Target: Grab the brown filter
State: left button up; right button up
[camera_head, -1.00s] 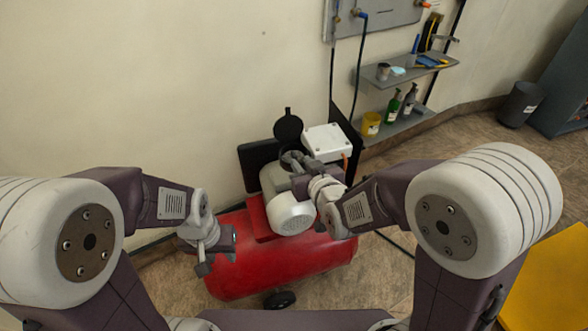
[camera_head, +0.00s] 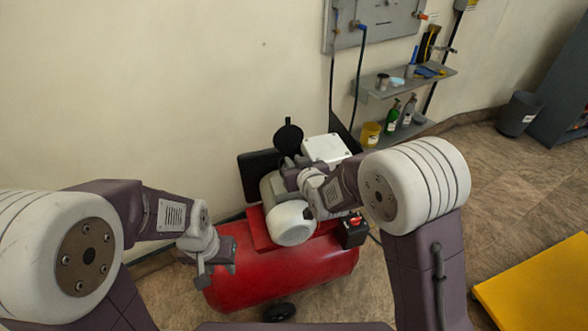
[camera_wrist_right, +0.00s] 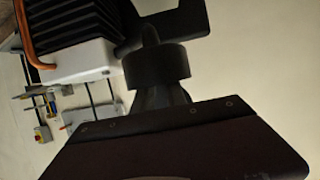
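I cannot make out a brown filter in either view. A red compressor (camera_head: 285,268) with a white motor (camera_head: 292,223) stands on the floor by the wall. A dark round cap-like part (camera_head: 288,137) stands up behind the motor. My right gripper (camera_head: 291,168) is over the motor's back end, just below that part; its fingers are small and partly hidden. In the right wrist view a dark round part (camera_wrist_right: 157,65) is just beyond the dark body of my wrist; I cannot tell whether it is gripped. My left gripper (camera_head: 212,272) hangs at the compressor's left end, its finger opening unclear.
A white box (camera_head: 325,149) is right of the dark cap-like part. Shelves (camera_head: 425,80) with bottles and a yellow cup (camera_head: 370,133) are on the wall. A bin (camera_head: 519,113) and a yellow surface (camera_head: 540,285) are at right, with clear floor between.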

grip_shut()
notch_tip(320, 180, up, 4)
jog(key=shift+f+p, duration=0.1)
jog(key=shift+p, duration=0.45)
jog(key=r+p+v, duration=0.1)
jog(key=r+v, duration=0.1)
jog(key=v, duration=1.1)
jog(key=shift+w, duration=0.2)
jog(key=shift+r, duration=0.15)
